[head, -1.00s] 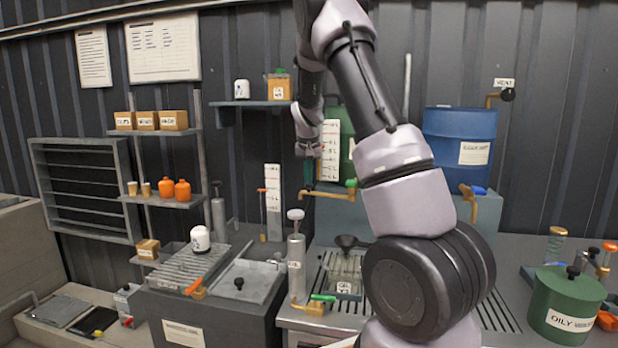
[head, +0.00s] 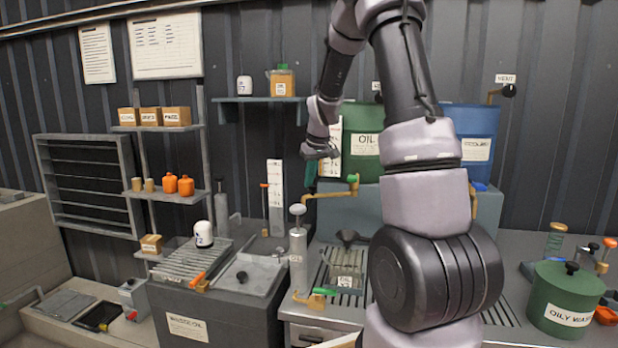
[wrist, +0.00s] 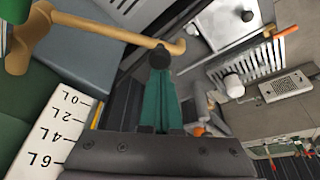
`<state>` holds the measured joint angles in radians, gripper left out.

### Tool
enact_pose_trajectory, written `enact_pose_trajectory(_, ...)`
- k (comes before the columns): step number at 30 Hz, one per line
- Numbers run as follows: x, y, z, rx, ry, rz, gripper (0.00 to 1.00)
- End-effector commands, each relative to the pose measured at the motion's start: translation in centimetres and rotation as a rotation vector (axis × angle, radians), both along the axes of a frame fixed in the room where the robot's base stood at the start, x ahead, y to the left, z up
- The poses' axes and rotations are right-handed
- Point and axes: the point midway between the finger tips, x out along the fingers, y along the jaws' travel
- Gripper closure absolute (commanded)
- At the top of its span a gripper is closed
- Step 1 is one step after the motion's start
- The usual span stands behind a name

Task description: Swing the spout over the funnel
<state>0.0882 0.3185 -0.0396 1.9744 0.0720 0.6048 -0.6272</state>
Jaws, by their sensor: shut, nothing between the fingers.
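The brass spout (head: 328,195) runs left from a green-handled valve (head: 353,182) at the green OIL drum (head: 366,140); its end bends down. The dark funnel (head: 347,237) stands lower on the bench, to the right of and below the spout's end. My gripper (head: 311,183) points down at the spout's outer end. In the wrist view the teal fingers (wrist: 158,95) are together and empty, with a dark round piece at their tips against or very near the spout (wrist: 110,30). Contact cannot be told for certain.
A white level scale (wrist: 60,135) stands close beside my fingers. A grey hand pump (head: 298,255) rises left of the funnel. A blue drum (head: 476,140) is behind my arm. A wall shelf (head: 258,100) with a bottle and small can hangs above left.

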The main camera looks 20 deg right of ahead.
Motion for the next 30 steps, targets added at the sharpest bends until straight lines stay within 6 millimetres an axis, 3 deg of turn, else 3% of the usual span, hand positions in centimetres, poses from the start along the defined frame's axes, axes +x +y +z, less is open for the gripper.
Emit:
enact_pose_trajectory(13,-5.4,-1.0,0.0,0.002,0.000,0.414,1.00)
enact_pose_trajectory(21,-8.7,-2.5,0.0,0.003,0.001,0.663,1.00)
enact_pose_trajectory(30,-11.2,-4.4,0.0,0.001,0.000,0.880,1.00)
